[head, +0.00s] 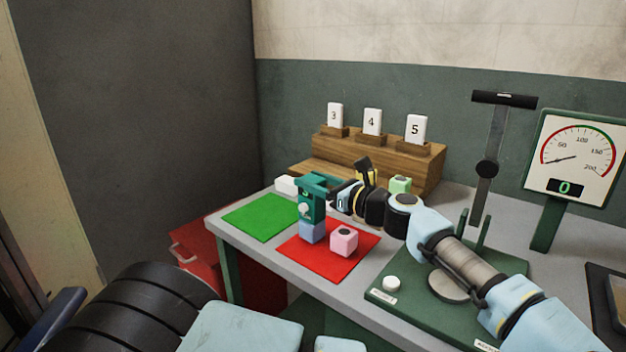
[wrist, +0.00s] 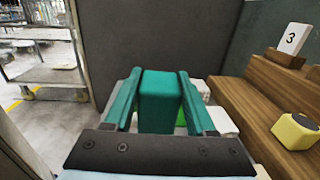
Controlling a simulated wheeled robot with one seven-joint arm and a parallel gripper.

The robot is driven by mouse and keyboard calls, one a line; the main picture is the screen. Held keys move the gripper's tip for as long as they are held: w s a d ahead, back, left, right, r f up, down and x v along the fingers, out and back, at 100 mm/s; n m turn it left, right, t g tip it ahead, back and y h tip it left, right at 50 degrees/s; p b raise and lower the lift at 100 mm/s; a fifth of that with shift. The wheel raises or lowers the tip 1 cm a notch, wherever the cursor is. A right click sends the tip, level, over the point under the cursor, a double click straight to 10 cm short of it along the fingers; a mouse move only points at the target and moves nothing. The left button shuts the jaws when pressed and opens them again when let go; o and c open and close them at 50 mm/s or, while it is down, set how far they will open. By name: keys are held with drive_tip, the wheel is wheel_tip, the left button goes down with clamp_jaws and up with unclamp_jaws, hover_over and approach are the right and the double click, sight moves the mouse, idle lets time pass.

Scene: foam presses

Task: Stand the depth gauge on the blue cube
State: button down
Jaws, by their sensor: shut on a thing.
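The depth gauge (head: 311,208) is a dark green upright block with a pale round knob on its side. The blue cube (head: 312,232) is directly below it, on the red mat (head: 330,265). No gap shows between gauge and cube, but I cannot tell whether the cube bears the gauge. My gripper (head: 318,182) is shut on the gauge's upper part, reaching in from the right. In the wrist view, the gauge's green top (wrist: 160,98) sits between my two teal fingers (wrist: 159,100). The blue cube is hidden there.
A pink cube (head: 344,240) stands close right of the blue cube. A green mat (head: 259,218) lies to the left, mostly clear. A white block (head: 286,185) and a pale green cube (head: 400,184) are behind. A wooden stepped rack (head: 425,167) holds number cards. A press base (head: 400,305) stands right.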

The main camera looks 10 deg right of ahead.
drive_tip(key=shift+c, duration=1.1)
unclamp_jaws()
drive_tip(key=shift+f, duration=0.1)
drive_tip(key=b+v, duration=0.3)
drive_tip(key=v, duration=0.9)
